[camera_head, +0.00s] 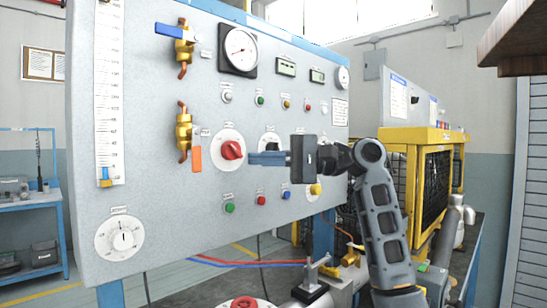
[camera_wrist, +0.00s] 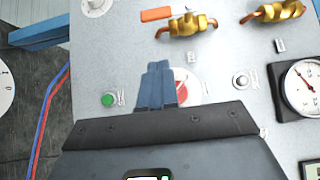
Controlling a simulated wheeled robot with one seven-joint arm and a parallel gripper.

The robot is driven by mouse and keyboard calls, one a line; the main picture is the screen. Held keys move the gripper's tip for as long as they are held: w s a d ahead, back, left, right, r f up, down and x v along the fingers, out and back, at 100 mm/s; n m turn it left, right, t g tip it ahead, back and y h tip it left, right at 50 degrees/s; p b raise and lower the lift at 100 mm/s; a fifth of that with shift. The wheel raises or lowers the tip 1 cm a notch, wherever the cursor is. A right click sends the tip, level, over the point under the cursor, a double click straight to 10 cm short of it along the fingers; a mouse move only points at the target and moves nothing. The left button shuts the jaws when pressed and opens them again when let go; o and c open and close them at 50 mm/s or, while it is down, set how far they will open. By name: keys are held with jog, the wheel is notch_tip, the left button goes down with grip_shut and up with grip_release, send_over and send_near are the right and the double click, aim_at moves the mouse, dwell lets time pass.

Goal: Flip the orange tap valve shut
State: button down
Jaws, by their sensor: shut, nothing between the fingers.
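The orange tap valve has a brass body (camera_head: 183,130) on a copper pipe at the left part of the grey panel. Its orange handle (camera_head: 196,159) hangs down beside the body, roughly in line with the pipe. In the wrist view the handle (camera_wrist: 156,14) and brass body (camera_wrist: 188,25) are at the top, beyond my fingertips. My gripper (camera_head: 251,158) is shut and empty, its blue fingers together and pointing left at the panel. It is to the right of the handle, clearly apart from it, near the red rotary knob. In the wrist view my fingers (camera_wrist: 158,66) partly cover that knob.
The red knob (camera_head: 232,150) is between my fingertips and the valve in the head view. A blue-handled valve (camera_head: 170,31) is above, its handle pointing left. A gauge (camera_head: 240,50), buttons and a white dial (camera_head: 119,237) are also on the panel.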

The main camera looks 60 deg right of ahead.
aim_at(197, 159)
jog(key=w+a+p, duration=0.1)
jog(key=w+a, duration=0.4)
jog(key=a, duration=0.1)
jog(key=shift+w+a, duration=0.2)
jog(key=shift+w, duration=0.1)
